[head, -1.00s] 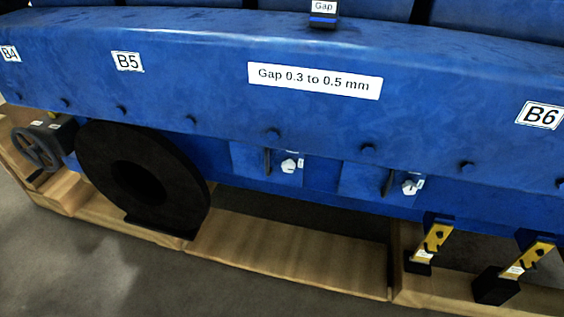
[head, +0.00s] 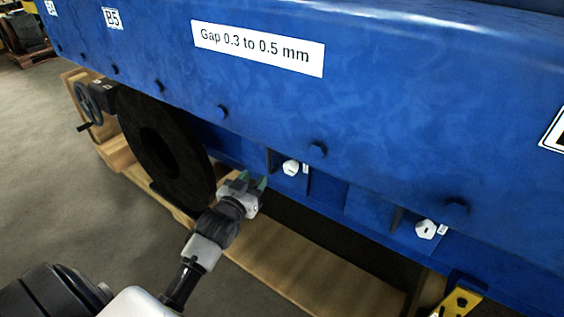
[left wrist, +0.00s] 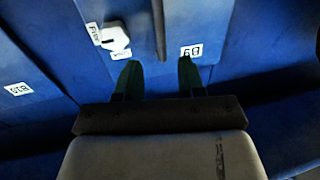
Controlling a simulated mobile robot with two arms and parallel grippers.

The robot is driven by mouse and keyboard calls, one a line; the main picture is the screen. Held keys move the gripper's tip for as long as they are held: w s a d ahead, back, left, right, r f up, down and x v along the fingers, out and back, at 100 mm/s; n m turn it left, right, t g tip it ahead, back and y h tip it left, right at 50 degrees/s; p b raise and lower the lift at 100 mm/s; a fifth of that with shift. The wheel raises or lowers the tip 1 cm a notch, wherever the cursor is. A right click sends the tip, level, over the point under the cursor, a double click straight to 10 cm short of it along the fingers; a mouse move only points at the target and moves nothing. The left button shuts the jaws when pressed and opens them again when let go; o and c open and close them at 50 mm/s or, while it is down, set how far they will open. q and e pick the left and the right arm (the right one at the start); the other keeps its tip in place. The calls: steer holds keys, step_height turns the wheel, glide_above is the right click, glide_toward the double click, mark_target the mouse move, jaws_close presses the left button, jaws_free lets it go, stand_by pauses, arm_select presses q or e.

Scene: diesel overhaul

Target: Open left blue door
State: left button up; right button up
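The left blue door (head: 292,184) is a small blue panel under the long blue housing, with a dark upright handle and a white knob (head: 291,168). My left gripper (head: 256,184) is just to the left of and below that knob in the head view. In the left wrist view my left gripper (left wrist: 159,75) has its two dark green fingers apart with nothing between them. Beyond them are a white knob (left wrist: 116,40), a dark handle bar (left wrist: 158,28) and a B9 label (left wrist: 191,51). Touch cannot be told. My right gripper is not in view.
A similar right blue door (head: 369,206) with a white knob (head: 425,229) is to the right. A large black ring (head: 165,150) and a handwheel (head: 88,103) stand to the left. A wooden beam (head: 300,265) runs below; grey floor is open at the left.

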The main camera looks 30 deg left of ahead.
mark_target(268, 161)
arm_select(q)
steer(key=w, duration=0.3)
steer(key=w+b, duration=0.1)
steer(key=w, duration=0.2)
steer(key=w+a+b, duration=0.1)
steer(key=w, duration=0.2)
steer(key=shift+w+a, duration=0.1)
steer(key=shift+w, duration=0.15)
steer(key=shift+f, duration=0.1)
jaws_close()
